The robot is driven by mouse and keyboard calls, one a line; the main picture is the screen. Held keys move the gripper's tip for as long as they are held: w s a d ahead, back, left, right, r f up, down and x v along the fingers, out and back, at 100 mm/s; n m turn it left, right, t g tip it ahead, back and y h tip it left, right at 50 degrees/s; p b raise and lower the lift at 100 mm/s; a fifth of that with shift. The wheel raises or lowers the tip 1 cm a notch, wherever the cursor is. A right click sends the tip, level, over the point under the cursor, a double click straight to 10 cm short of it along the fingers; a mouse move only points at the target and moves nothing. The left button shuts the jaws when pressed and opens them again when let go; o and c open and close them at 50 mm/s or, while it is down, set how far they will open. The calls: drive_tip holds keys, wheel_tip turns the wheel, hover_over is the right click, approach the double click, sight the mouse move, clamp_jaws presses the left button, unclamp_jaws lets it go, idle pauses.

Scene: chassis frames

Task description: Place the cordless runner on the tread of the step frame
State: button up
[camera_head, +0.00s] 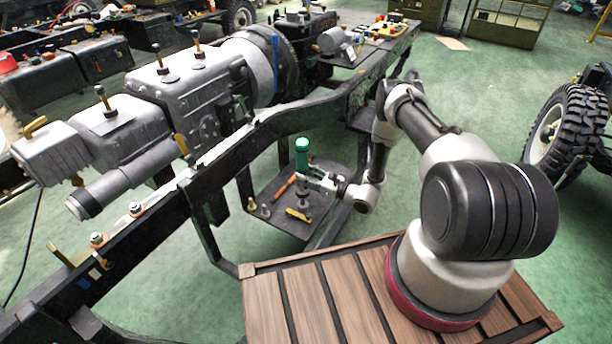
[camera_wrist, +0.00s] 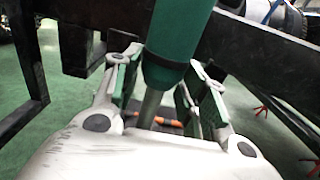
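The cordless runner (camera_head: 302,146) is an upright tool with a green body and a darker, thinner lower part. It stands over the tread (camera_head: 267,190), a dark plate low on the step frame (camera_head: 240,188). My gripper (camera_head: 308,180) is at the tool's lower part. In the wrist view the green body (camera_wrist: 175,45) rises in front of the fingers, and its thin shaft (camera_wrist: 150,108) passes between them. The fingers (camera_wrist: 160,92) look spread, with a gap beside the shaft. Whether the tool's foot touches the tread is hidden.
On the tread lie an orange-handled tool (camera_head: 285,185), a yellow item (camera_head: 298,214) and small brass pieces (camera_head: 252,204). The long chassis rail (camera_head: 300,122) with engine and gearbox (camera_head: 190,95) runs above and behind. A wooden slatted deck (camera_head: 310,290) lies in front.

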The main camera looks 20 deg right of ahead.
drive_tip(key=shift+o, duration=1.2)
drive_tip(key=shift+r, duration=0.1)
drive_tip(key=v, duration=1.2)
drive_tip(key=s+a+r+n+g, duration=0.2)
drive_tip(key=r+n+g, duration=0.25)
drive_tip(key=r, duration=0.55)
drive_tip(key=s+a+r+n+g, duration=0.15)
drive_tip(key=r+n+g, duration=0.3)
drive_tip(key=r, duration=0.55)
drive_tip(key=s+a+r+n+g, duration=0.1)
drive_tip(key=s+r+n+g, duration=0.4)
drive_tip(key=r, duration=0.6)
drive_tip(key=s+d+r+n+t+h, duration=0.2)
drive_tip(key=s+d+r+n+h, duration=0.3)
drive_tip(key=s+r, duration=0.5)
drive_tip(key=s+d+r+n+t+h, duration=0.3)
drive_tip(key=s+d+r+n+h, duration=0.3)
drive_tip(key=s+r, duration=0.4)
drive_tip(key=shift+s+n+t+h, duration=0.3)
drive_tip(key=shift+s+n+h, duration=0.25)
drive_tip(key=shift+n+h, duration=0.4)
drive_tip(key=shift+r, duration=0.1)
